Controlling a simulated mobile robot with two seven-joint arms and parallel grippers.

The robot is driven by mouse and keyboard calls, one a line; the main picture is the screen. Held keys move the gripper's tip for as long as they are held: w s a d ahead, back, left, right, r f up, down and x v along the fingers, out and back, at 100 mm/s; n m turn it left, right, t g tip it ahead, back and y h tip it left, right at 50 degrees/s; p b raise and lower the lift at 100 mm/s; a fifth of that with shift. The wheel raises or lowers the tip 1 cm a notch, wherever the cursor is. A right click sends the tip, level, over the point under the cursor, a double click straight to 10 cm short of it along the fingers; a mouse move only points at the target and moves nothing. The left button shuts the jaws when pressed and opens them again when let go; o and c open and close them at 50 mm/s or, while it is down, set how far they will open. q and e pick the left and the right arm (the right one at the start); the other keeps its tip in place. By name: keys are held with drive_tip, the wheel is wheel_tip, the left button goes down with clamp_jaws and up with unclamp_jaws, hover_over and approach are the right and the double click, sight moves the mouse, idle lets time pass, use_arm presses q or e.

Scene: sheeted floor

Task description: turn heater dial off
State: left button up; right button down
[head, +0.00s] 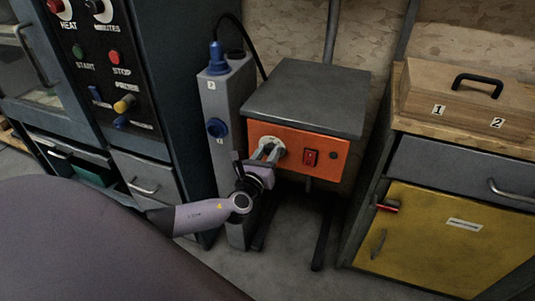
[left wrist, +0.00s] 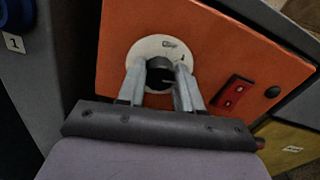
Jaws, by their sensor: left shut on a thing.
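The heater is a dark grey box with an orange front panel (head: 317,145). Its dial is a dark knob on a round white plate and shows in the left wrist view (left wrist: 160,72). My left gripper (head: 270,152) is at the dial, with its two fingers (left wrist: 160,82) shut on either side of the knob. The fingers cover part of the white plate in the head view. A red switch (head: 311,158) sits on the panel to the right of the dial. My right gripper is not in view.
A grey post (head: 226,95) with blue plugs stands left of the heater. A dark control cabinet (head: 165,80) is further left. A cabinet with a yellow door (head: 430,235) stands at the right, with a wooden box (head: 465,100) on top. Grey floor lies below.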

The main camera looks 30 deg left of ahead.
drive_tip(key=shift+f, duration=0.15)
use_arm(q)
drive_tip(key=n+b, duration=0.3)
drive_tip(key=n, duration=0.1)
drive_tip(key=shift+f, duration=0.2)
drive_tip(key=n+b, duration=0.3)
drive_tip(key=n, duration=0.3)
drive_tip(key=shift+a+b, duration=0.15)
drive_tip(key=shift+b, duration=0.2)
drive_tip(key=shift+n, duration=0.6)
drive_tip(key=n+b, duration=0.1)
drive_tip(key=n, duration=0.2)
drive_tip(key=shift+n+b, duration=0.45)
drive_tip(key=shift+n, duration=0.35)
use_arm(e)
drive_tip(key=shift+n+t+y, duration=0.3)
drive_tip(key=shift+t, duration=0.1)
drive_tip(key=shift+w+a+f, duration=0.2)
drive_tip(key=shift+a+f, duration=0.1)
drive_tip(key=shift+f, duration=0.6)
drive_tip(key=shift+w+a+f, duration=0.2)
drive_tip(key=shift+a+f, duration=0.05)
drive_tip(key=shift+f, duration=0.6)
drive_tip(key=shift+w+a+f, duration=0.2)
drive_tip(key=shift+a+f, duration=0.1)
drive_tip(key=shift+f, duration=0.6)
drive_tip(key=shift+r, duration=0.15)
